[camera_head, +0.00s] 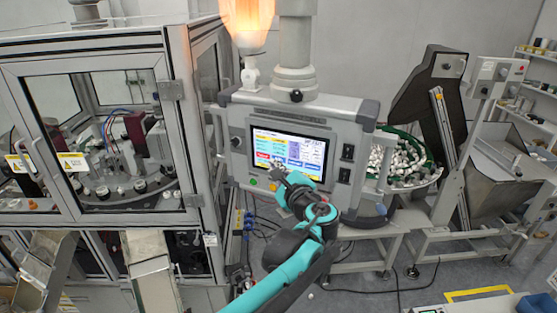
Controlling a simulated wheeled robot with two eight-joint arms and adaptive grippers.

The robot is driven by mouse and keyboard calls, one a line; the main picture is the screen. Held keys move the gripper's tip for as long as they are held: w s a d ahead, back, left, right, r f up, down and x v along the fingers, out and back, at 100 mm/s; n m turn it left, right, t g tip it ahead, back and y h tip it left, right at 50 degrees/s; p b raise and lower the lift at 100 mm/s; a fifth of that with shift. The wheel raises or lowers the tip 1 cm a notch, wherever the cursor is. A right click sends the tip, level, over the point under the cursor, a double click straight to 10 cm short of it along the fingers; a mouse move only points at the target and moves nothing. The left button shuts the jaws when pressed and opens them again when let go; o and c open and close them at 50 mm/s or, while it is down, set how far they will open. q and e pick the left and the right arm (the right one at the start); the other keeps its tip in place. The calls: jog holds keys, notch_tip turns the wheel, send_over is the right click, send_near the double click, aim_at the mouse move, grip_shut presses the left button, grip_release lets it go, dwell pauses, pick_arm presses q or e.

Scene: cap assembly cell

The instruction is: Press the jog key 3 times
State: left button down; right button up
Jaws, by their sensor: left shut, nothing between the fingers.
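The control panel (230,120) hangs from a grey column, with a lit touch screen (300,143) showing coloured keys. Which key is the jog key cannot be read at this size. Small round buttons (253,181) sit along the panel's lower edge. My left gripper (279,164) is shut and empty, in front of the screen's lower left part. It hides some of the keys there. Whether its tip touches the screen cannot be told. My right gripper is not in view.
A glazed machine enclosure (185,130) stands to the left of the panel. A round feeder bowl (405,165) full of small white parts stands to the right. A grey hopper (495,160) is further right. An orange lamp (248,18) glows above the panel.

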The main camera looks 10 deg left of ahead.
pick_arm(q)
jog(key=shift+s+a+p, duration=0.2)
jog(key=shift+s+a, duration=0.05)
jog(key=shift+s, duration=0.95)
jog(key=shift+s+a+p, duration=0.2)
jog(key=shift+s+a, duration=0.05)
jog(key=shift+s, duration=0.95)
dwell(2.3)
jog(key=s+p, duration=0.1)
jog(key=p, duration=0.1)
jog(key=s+p, duration=0.1)
jog(key=p, duration=0.2)
jog(key=s+p, duration=0.1)
jog(key=p, duration=0.2)
jog(key=shift+s+a, duration=0.35)
jog(key=shift+s, duration=0.05)
jog(key=shift+w, duration=0.15)
jog(key=shift+w+d+b, duration=0.15)
jog(key=shift+w+d, duration=0.15)
jog(key=shift+w, duration=1.1)
jog(key=shift+w+d+b, duration=0.15)
jog(key=shift+w+d, duration=0.1)
jog(key=shift+w, duration=1.2)
jog(key=shift+w+d+b, duration=0.15)
jog(key=shift+w+d, duration=0.15)
jog(key=shift+w, duration=1.1)
